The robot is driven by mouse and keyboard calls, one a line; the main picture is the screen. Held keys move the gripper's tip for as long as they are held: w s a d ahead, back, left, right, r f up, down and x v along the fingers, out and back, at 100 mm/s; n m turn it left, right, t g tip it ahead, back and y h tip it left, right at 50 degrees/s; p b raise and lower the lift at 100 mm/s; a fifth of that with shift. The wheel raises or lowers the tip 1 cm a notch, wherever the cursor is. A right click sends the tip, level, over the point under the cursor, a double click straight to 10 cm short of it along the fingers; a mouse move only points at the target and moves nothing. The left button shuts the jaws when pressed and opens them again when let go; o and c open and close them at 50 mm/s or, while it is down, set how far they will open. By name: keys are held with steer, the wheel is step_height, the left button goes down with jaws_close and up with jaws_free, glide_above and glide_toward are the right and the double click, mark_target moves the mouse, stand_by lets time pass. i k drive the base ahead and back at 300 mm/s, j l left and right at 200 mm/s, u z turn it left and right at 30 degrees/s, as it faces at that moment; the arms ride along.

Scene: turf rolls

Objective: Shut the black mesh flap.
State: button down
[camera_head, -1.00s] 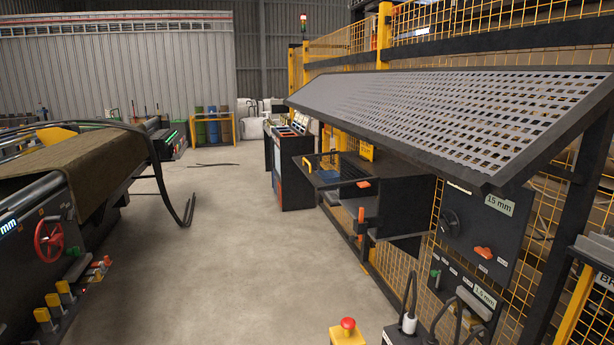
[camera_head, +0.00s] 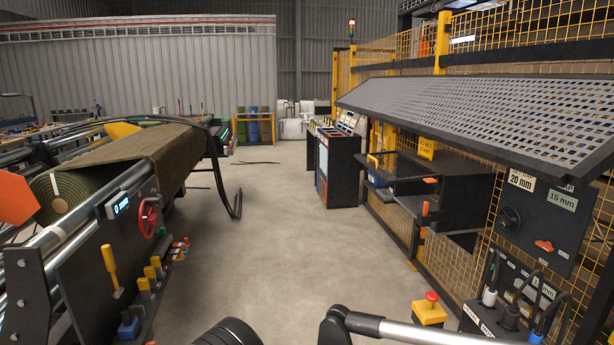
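A black mesh flap (camera_head: 397,166) shows right of centre. It stands out to the left from an open-fronted black box (camera_head: 456,196) on the yellow mesh fence, so it looks open. Orange parts sit at the box's near left edge. A blue-and-yellow item (camera_head: 376,172) is at the flap's far left side; whether it touches the flap I cannot tell. Parts of my arm cross the bottom edge, well short of the flap. My gripper is not in view.
A large grey perforated canopy (camera_head: 480,115) overhangs the box. A yellow post with a red button (camera_head: 430,309) and cabled plugs (camera_head: 508,315) stand near right. The turf machine (camera_head: 100,240) fills the left. The concrete floor (camera_head: 285,240) between is clear.

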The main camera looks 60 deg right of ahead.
mark_target(374, 168)
steer(key=i+z, duration=0.3)
steer(key=i, duration=0.15)
steer(key=i+j+z, duration=0.2)
steer(key=i+z, duration=0.15)
steer(key=i+j+z, duration=0.3)
steer(key=i, duration=0.25)
steer(key=i+l+z, duration=0.45)
steer(key=i, duration=0.2)
steer(key=i+z, duration=0.5)
steer(key=i+j+z, duration=0.15)
steer(key=i+z, duration=0.3)
steer(key=i, duration=0.35)
